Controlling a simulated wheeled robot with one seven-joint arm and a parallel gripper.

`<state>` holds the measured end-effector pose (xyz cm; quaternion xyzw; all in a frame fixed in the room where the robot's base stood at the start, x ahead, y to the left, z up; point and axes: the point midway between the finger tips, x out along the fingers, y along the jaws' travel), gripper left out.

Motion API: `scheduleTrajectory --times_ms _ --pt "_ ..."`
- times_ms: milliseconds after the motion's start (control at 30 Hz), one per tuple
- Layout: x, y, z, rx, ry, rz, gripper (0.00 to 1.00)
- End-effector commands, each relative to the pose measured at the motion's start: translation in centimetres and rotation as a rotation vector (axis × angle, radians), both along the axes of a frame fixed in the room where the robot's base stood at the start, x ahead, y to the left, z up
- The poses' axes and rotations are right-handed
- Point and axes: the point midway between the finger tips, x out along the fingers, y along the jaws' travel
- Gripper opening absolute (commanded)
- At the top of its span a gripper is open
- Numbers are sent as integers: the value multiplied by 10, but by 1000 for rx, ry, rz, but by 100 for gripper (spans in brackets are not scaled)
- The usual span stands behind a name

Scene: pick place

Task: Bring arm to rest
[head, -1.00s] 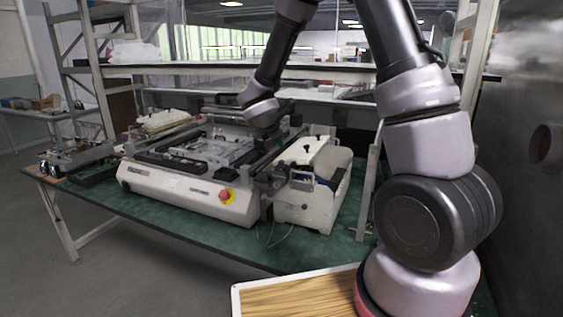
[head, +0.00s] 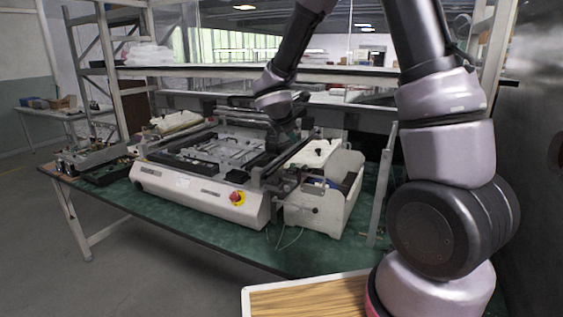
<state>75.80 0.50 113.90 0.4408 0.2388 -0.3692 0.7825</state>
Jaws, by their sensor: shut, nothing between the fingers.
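My arm rises from the lower right, leaves the top of the head view and comes back down over the workbench. My gripper (head: 287,134) is the small dark end below the light wrist, in front of the white machine's back right part. It is shut with nothing held. Its fingertips are hard to tell from the dark machine parts behind, and I cannot tell whether it touches them.
A smaller device (head: 88,155) sits at the left end. A shelf (head: 220,72) spans behind. Open floor lies front left.

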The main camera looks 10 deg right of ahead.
Motion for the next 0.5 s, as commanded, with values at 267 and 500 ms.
scheduleTrajectory --times_ms 267,500 --pt "-58 -65 70 272 -107 -437 0" --pt "-145 -103 120 663 -208 -928 0"
